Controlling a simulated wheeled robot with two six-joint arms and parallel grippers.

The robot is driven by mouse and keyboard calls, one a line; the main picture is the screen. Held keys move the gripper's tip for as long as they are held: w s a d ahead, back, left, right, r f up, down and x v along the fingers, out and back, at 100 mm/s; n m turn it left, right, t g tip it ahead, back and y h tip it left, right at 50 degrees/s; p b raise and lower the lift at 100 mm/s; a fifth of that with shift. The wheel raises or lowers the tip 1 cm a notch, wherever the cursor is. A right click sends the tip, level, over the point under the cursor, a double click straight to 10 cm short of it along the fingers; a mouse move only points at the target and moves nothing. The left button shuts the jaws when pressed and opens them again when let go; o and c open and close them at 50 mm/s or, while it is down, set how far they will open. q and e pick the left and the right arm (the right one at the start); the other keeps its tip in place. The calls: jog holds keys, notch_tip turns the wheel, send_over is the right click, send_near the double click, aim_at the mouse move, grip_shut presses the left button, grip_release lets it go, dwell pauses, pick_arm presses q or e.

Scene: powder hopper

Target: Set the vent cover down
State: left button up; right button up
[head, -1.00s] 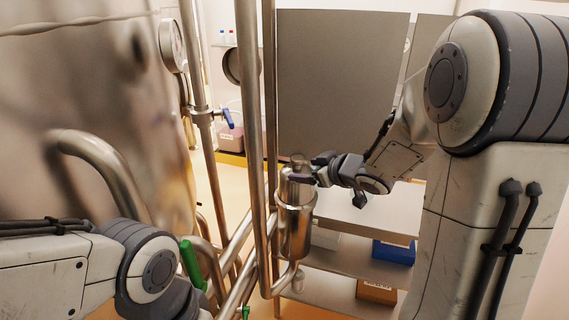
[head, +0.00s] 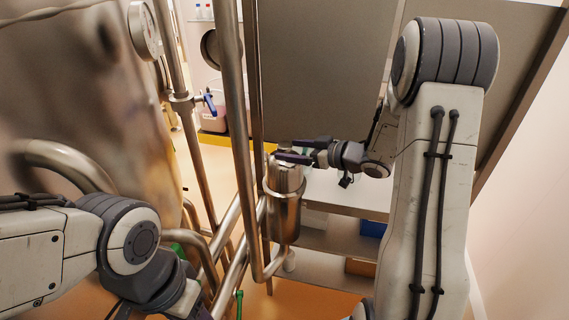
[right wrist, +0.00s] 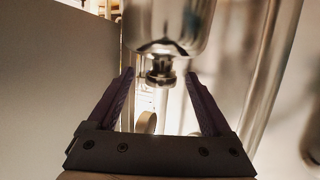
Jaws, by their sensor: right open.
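A light metal cylinder (head: 286,177), which I take to be the vent cover, stands in the rimmed mouth of a steel vessel (head: 284,216). My right gripper (head: 292,157) is at its top, coming in from the right, and partly hides it. In the right wrist view, the right gripper (right wrist: 161,82) is open. A small flanged metal knob (right wrist: 161,70) under a shiny cylinder lies between its fingertips in the picture, with space visible on both sides. Whether a finger touches it, I cannot tell. My left arm is at the lower left; its gripper is out of view.
Vertical steel pipes (head: 236,130) stand just left of the vessel. A large tank (head: 70,110) fills the left. A shelf unit (head: 330,240) with a blue bin (head: 373,224) stands behind the vessel. A grey panel (head: 330,75) is at the back.

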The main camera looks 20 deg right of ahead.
jog(key=shift+p+x, duration=0.3)
jog(key=shift+x, duration=1.2)
grip_shut()
jog(key=shift+r, duration=0.1)
